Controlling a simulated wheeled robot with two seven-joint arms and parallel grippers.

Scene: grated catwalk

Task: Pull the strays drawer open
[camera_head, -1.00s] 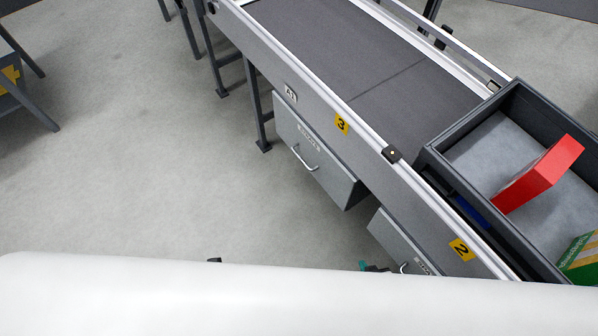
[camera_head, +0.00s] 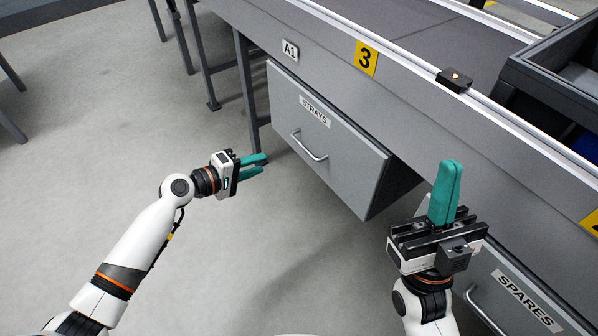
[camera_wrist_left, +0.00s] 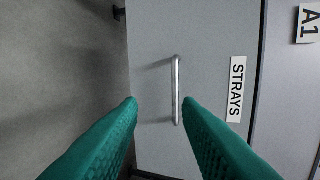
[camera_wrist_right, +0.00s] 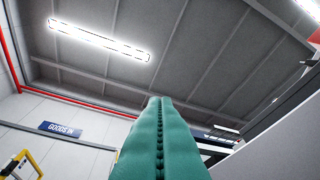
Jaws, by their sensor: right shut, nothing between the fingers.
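The grey strays drawer (camera_head: 320,150) hangs under the conveyor's side and looks shut. Its front carries a STRAYS label (camera_head: 315,111) and a silver bar handle (camera_head: 309,147). My left gripper (camera_head: 265,164) is open and empty, to the left of the handle and apart from it. In the left wrist view the handle (camera_wrist_left: 176,90) stands ahead of the gap between the green fingertips (camera_wrist_left: 160,102), nearer the right one. My right gripper (camera_head: 449,165) is shut and empty, pointing up to the right of the drawer. The right wrist view shows its fingers (camera_wrist_right: 160,102) pressed together.
A spares drawer (camera_head: 515,290) is close to my right gripper. A dark tote (camera_head: 545,85) sits on the conveyor. The floor (camera_head: 100,150) at left is clear.

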